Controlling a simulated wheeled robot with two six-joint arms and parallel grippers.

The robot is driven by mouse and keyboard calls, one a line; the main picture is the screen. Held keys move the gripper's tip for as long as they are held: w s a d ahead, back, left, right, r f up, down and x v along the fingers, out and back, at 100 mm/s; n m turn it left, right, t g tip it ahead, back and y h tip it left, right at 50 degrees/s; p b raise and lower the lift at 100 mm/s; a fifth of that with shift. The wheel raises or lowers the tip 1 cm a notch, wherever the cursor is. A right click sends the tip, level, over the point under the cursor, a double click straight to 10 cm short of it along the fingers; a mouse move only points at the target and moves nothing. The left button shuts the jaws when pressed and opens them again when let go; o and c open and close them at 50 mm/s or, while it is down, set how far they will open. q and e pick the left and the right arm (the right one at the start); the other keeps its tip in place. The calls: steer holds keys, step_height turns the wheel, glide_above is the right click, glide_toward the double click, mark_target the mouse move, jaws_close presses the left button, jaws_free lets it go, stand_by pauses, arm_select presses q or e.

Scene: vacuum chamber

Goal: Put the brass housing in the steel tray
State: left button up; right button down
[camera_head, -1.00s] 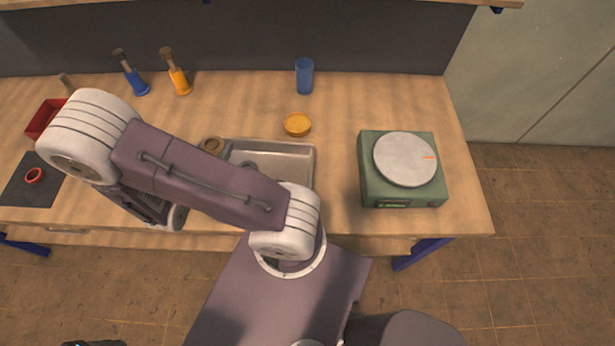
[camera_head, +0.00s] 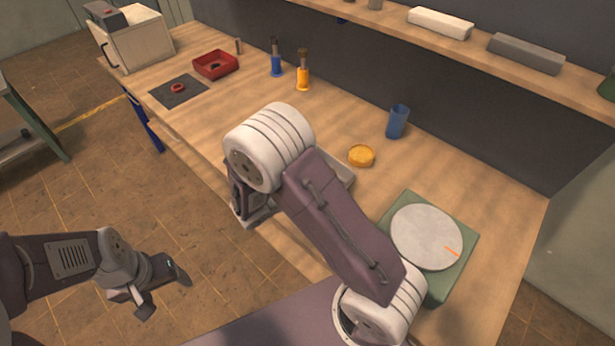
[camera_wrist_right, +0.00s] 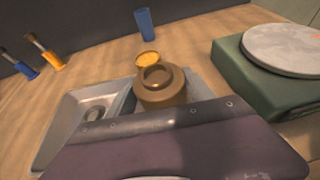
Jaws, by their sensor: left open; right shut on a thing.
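The brass housing (camera_wrist_right: 160,90), a brown round body with a ringed top, shows in the right wrist view over the right part of the steel tray. I cannot tell whether it touches the tray floor. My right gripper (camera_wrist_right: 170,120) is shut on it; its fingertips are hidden. The steel tray (camera_wrist_right: 63,128) is a grey basin with a small round thing inside. In the head view the tray (camera_head: 343,168) is mostly hidden behind my right arm, and the housing is not visible. My left gripper (camera_head: 163,292) is open and empty over the floor, left of the bench.
A yellow round dish (camera_head: 361,156) and a blue cup (camera_head: 397,122) stand behind the tray. A green scale (camera_head: 455,262) with a round plate is to the right. Blue and orange-handled tools (camera_head: 302,78), a red bin (camera_head: 215,65) and a dark mat (camera_head: 160,94) are farther left.

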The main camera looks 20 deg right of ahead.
steer(key=w+d+f, duration=0.4)
steer(key=w, duration=0.1)
steer(key=w+d+f, duration=0.2)
steer(key=w+d, duration=0.1)
steer(key=shift+w+f, duration=0.25)
step_height(320, 180, down, 4)
steer(key=shift+f, duration=0.1)
steer(key=shift+s, duration=0.1)
steer(key=shift+c, duration=1.9)
jaws_free()
